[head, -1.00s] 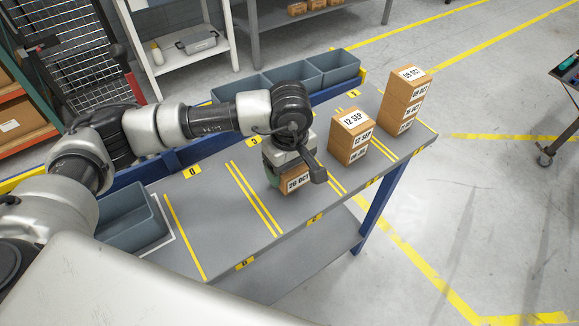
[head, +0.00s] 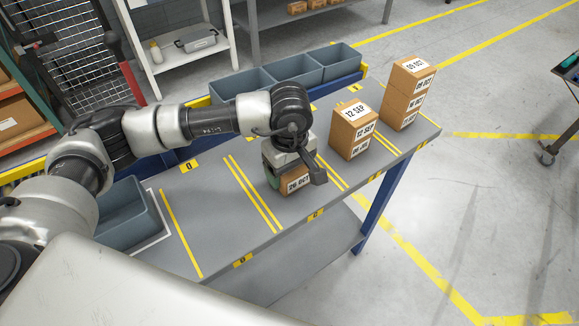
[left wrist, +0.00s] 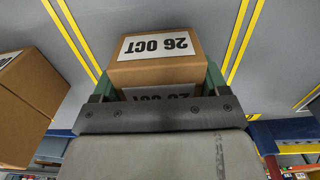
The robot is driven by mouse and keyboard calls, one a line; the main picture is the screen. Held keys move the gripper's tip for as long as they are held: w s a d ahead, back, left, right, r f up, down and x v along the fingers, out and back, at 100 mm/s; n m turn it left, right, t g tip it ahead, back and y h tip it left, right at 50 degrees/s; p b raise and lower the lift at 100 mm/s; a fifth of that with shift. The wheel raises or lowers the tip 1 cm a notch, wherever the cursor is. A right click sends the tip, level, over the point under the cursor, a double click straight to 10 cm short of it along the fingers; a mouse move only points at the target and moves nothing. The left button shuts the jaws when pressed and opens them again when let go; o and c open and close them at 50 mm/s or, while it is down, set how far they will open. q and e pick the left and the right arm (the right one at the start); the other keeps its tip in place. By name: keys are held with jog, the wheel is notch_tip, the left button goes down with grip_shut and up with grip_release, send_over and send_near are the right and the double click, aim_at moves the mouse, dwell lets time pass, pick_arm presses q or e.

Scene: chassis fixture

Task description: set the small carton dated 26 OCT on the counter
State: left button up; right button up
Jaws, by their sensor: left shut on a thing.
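The small brown carton dated 26 OCT (head: 298,184) is in my left gripper (head: 288,178), low over the grey counter (head: 215,215), between two sets of yellow lines. In the left wrist view the carton (left wrist: 160,50) sits between the green fingers of my left gripper (left wrist: 158,82), which are shut on it; its 26 OCT label reads upside down. Whether its underside touches the counter cannot be told. My right gripper is not in view.
A stack topped by a 12 SEP carton (head: 352,131) stands just right of my gripper. A taller 09 OCT stack (head: 407,95) stands beyond it. Grey-blue bins (head: 290,73) line the back, and another bin (head: 130,215) sits at left. The counter left of my gripper is clear.

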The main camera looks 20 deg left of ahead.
pick_arm(q)
jog(key=o, duration=1.1)
jog(key=shift+r+p, duration=1.7)
jog(key=shift+r, duration=2.3)
